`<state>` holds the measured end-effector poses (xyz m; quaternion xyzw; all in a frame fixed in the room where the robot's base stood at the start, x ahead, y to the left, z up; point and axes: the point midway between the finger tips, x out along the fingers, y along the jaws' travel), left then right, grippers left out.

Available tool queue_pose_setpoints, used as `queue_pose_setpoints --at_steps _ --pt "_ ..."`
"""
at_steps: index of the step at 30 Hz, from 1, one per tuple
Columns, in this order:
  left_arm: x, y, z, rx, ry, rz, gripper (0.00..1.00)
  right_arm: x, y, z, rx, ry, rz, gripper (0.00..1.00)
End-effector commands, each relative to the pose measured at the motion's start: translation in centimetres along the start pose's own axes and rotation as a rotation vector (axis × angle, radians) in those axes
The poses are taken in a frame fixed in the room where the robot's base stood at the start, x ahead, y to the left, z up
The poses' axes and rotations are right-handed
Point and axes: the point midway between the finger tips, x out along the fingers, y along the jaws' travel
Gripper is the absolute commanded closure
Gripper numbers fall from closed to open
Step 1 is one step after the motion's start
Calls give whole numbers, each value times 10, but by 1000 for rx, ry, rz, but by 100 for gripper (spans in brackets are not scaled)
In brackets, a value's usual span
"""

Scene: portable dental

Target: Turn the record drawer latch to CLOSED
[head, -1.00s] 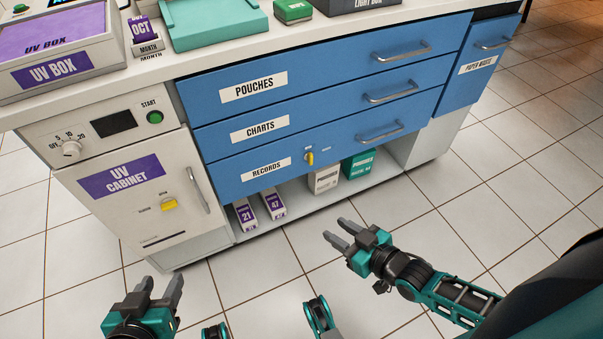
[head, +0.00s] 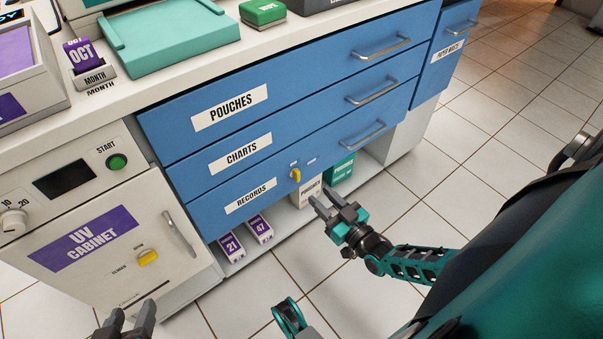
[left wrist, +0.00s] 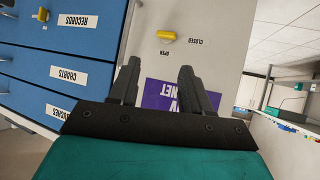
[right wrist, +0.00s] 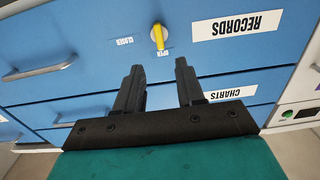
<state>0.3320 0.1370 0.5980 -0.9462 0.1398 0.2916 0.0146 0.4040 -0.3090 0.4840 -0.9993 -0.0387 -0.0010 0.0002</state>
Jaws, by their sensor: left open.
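The record drawer latch (head: 295,175) is a small yellow knob on the blue RECORDS drawer (head: 222,208), right of its label. In the right wrist view the latch (right wrist: 158,36) points at the OPEN mark, with CLOSED (right wrist: 125,41) printed to the left of it there. My right gripper (head: 335,203) is open and empty, just in front of and below the latch, apart from it. It also shows open in the right wrist view (right wrist: 158,80). My left gripper (head: 128,318) is open and empty, low in front of the UV cabinet, as the left wrist view (left wrist: 157,75) also shows.
The white UV cabinet (head: 160,205) has its own yellow latch (head: 148,257) and a bar handle. Boxes (head: 306,190) stand on the shelf below the drawers. Bar handles (head: 368,136) stick out from the drawers. The tiled floor in front is clear.

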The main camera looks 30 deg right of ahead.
Motion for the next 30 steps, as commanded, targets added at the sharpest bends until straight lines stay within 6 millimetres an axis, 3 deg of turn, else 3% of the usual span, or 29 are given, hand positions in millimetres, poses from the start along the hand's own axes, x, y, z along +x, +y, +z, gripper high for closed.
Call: queue_pose_setpoints --at_steps 6,12,25,30 --pt "7 3 10 -2 -8 9 52 48 0 2 -1 3 -1 62" --pt "10 4 7 -1 -1 13 52 75 0 2 -1 0 -1 62" --pt "11 4 2 0 9 15 52 85 -1 0 0 -2 -1 62" --pt "11 4 2 0 9 15 52 85 -1 0 0 -2 -1 77"
